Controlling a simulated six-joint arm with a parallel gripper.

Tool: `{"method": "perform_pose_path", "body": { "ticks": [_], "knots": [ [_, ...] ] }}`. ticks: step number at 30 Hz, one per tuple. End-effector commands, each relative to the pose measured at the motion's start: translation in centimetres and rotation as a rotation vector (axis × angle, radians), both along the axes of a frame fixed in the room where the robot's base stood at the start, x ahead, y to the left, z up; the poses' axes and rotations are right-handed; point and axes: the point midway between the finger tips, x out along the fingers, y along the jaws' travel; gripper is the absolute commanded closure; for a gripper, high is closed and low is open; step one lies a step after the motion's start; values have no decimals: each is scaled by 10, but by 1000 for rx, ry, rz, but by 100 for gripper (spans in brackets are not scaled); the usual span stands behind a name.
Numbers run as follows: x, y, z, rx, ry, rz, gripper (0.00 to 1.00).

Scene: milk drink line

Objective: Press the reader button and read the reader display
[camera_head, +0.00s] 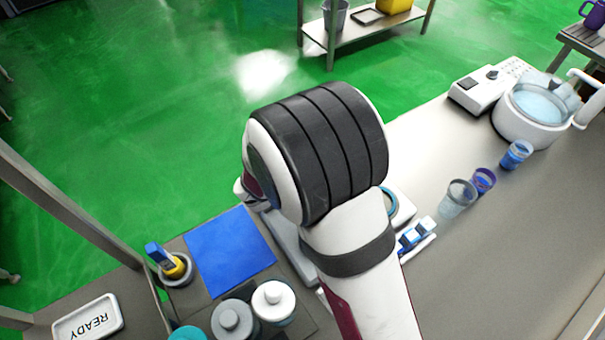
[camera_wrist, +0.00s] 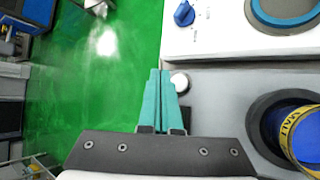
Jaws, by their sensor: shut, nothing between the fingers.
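My gripper (camera_wrist: 160,72) shows in the wrist view with its two teal fingers shut together and nothing between them. A round white button (camera_wrist: 181,81) lies just right of the fingertips, on a grey surface. I cannot tell whether the fingertips touch it. A small dark rectangle (camera_wrist: 186,113), which may be the reader display, lies below the button, partly behind the fingers; no reading is legible. In the head view my own arm hides the gripper and the button.
A white device with a blue knob (camera_wrist: 184,13) stands beyond the fingertips. A blue-and-yellow object (camera_wrist: 301,133) sits in a dark ring at right.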

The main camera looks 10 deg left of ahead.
Motion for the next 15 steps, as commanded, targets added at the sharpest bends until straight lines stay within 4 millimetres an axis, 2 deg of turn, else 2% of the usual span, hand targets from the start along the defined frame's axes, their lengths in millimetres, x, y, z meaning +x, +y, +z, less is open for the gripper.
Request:
{"method": "perform_pose_path", "body": {
  "ticks": [6,15],
  "knots": [
    [0,0,-22,-2,1,-1,100],
    [0,0,-27,0,-1,-1,100]
  ]
}}
